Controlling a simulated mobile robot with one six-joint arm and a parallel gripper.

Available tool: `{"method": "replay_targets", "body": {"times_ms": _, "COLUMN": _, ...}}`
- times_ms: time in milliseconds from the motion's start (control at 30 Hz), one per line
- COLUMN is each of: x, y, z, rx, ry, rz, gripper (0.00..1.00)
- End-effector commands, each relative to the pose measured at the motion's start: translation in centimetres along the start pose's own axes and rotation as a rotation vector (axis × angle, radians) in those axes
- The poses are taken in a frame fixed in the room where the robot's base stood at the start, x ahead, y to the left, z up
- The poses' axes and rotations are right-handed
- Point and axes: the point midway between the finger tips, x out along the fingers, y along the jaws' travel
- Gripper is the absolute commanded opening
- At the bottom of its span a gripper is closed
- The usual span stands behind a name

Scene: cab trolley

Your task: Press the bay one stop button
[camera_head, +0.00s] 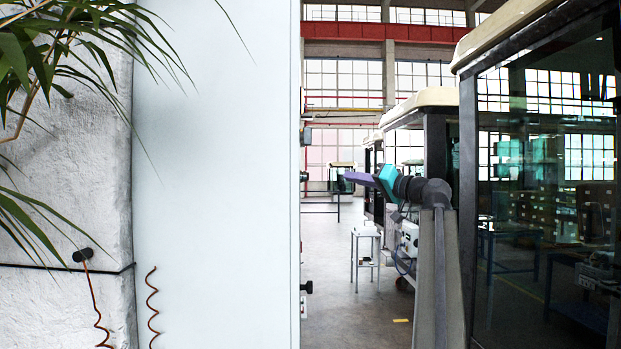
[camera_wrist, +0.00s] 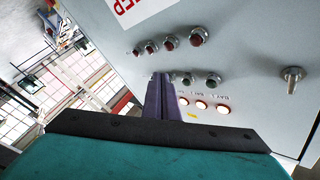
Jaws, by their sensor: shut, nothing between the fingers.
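In the wrist view a pale control panel (camera_wrist: 255,60) carries a slanting row of red buttons, with the largest-looking red button (camera_wrist: 198,36) at its right end. Dark green buttons (camera_wrist: 213,81) and lit lamps (camera_wrist: 201,105) sit below them. Small labels stand by the lamps, too small to read surely, so I cannot tell which button is bay one stop. My gripper (camera_wrist: 161,76) has its purple fingers shut and empty, pointing at the panel. The fingers hide part of the green row. Contact cannot be told. In the head view my gripper (camera_head: 346,178) points left towards the cabinet's edge.
A white cabinet side (camera_head: 217,170) fills the head view's middle, hiding the panel face. A dark-glazed cab (camera_head: 540,200) stands close on the right. A plant (camera_head: 40,60) hangs at left. A small stool (camera_head: 366,234) stands on open floor. A metal switch (camera_wrist: 291,75) is on the panel's right.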

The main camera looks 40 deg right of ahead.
Motion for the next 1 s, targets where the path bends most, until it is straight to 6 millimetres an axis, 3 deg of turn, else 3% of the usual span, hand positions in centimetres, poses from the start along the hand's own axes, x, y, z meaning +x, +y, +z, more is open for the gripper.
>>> {"method": "replay_targets", "body": {"times_ms": 267, "x": 0.8, "y": -0.7, "z": 0.5, "rx": 0.0, "ry": 0.001, "rz": 0.002, "gripper": 0.0}}
{"method": "replay_targets", "body": {"times_ms": 1000, "x": 5.4, "y": -3.9, "z": 4.0, "rx": -0.001, "ry": 0.002, "rz": 0.003, "gripper": 0.0}}
